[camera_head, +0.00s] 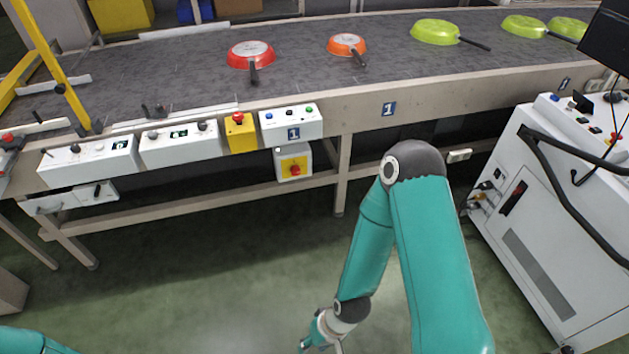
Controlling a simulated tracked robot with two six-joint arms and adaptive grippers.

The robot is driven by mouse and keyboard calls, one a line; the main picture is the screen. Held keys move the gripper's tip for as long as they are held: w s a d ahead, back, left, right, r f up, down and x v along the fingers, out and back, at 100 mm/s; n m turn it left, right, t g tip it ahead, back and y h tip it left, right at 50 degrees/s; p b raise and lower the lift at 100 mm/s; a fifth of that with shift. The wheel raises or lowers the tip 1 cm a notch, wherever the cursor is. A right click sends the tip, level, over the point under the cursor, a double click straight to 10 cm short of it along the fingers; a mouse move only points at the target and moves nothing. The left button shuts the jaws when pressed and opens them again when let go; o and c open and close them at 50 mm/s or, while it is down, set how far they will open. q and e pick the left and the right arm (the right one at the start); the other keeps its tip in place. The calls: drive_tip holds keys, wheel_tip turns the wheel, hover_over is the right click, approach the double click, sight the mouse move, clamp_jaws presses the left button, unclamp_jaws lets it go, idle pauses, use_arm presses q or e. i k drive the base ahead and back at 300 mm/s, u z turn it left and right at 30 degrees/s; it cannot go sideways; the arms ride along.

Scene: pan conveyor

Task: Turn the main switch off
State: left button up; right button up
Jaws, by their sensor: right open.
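A red rotary knob on a yellow plate (295,170), which looks like the main switch, is on a small pale box hanging under the conveyor's front edge. The knob's exact position is too small to tell. My right gripper (322,346) is at the bottom edge of the picture, partly cut off. It is open and empty, well below the switch and apart from it. My left arm shows only as a teal piece in the bottom left corner. Its gripper is out of view.
The conveyor (300,85) carries red, orange and green pans. A yellow box with a red emergency button (238,118) and white control boxes line its front edge. A white cabinet (545,220) with cables stands at right. Green floor is free in front of the conveyor.

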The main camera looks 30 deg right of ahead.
sight(295, 170)
drive_tip(key=u, duration=0.15)
drive_tip(key=i, duration=0.9)
drive_tip(key=z, duration=0.05)
